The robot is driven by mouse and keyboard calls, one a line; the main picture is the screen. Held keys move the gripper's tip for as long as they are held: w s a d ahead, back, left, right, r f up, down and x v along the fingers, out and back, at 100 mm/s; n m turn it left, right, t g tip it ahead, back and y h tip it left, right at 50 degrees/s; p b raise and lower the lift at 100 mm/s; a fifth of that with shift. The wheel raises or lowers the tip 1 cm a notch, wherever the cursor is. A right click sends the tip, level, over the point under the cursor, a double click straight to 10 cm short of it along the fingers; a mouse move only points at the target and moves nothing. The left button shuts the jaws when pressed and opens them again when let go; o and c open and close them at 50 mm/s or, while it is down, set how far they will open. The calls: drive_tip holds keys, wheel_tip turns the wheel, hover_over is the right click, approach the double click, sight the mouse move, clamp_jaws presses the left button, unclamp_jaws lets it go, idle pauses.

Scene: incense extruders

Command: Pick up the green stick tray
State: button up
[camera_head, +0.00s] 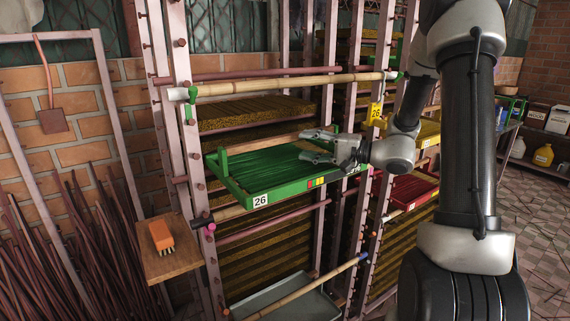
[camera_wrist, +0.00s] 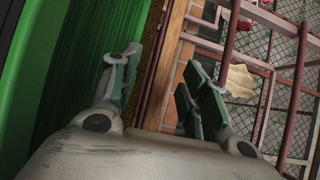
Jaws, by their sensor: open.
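The green stick tray (camera_head: 262,181) sits in the rack at mid height in the head view, full of green sticks, with a white label "26" on its front edge. My gripper (camera_head: 318,147) is open at the tray's right side, its fingers pointing left over the tray's right end. In the wrist view the tray's green sticks and edge (camera_wrist: 88,50) fill the left part. My open fingers (camera_wrist: 150,95) show there with a gap between them, and nothing is between them. I cannot tell whether a finger touches the tray.
A bamboo pole (camera_head: 290,83) crosses the rack above the tray. Another pole (camera_head: 310,287) slopes below it. A red tray (camera_head: 410,192) is in the rack to the right. A small wooden shelf (camera_head: 165,262) with an orange brush (camera_head: 161,236) stands at left.

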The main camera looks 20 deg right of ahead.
sight(289, 139)
drive_tip(key=shift+w+d+f, duration=0.1)
drive_tip(key=shift+w, duration=0.3)
drive_tip(key=shift+w+a, duration=0.25)
drive_tip(key=shift+a, duration=0.05)
drive_tip(key=x, duration=0.4)
drive_tip(key=r+x, duration=0.1)
drive_tip(key=x, duration=0.1)
drive_tip(key=shift+a, duration=0.4)
clamp_jaws()
